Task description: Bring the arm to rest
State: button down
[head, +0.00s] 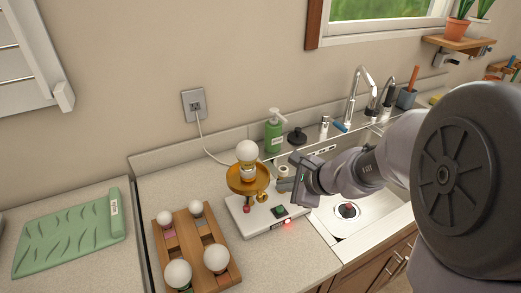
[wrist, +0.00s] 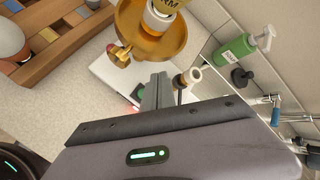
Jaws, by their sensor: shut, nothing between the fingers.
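My arm (head: 350,172) reaches in from the right across the sink. My gripper (head: 287,183) is just right of the gold lamp holder (head: 240,184), above the white base. In the wrist view my gripper (wrist: 157,90) has its fingers together with nothing between them. A white bulb (head: 246,152) stands upright in the gold holder, whose dish also shows at the top of the wrist view (wrist: 150,40). The white base (head: 262,222) has a dark green switch (head: 280,211) and a glowing red light. The fingers partly hide the base in the wrist view.
A wooden tray (head: 223,278) with several bulbs is at front left, and a green mat (head: 70,240) is further left. A green soap bottle (head: 274,135) and a wall outlet (head: 195,104) are behind. The sink (head: 352,222) and tap (head: 356,90) are right.

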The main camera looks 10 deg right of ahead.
jog(key=s+a+r+n+g, duration=0.1)
jog(key=s+a+r+n, duration=0.4)
jog(key=s, duration=0.3)
jog(key=s+a+r+n, duration=0.2)
jog(key=s+r+n, duration=0.4)
jog(key=s+n, duration=0.2)
jog(key=s+d+f+n+h, duration=0.1)
jog(key=s, duration=0.3)
jog(key=s+d+f+n+g+h, duration=0.1)
jog(key=s+n, duration=0.1)
jog(key=s, duration=0.2)
jog(key=shift+s+d+f+n+h, duration=0.15)
jog(key=shift+d+f+n+h, duration=0.15)
jog(key=shift+f, duration=0.1)
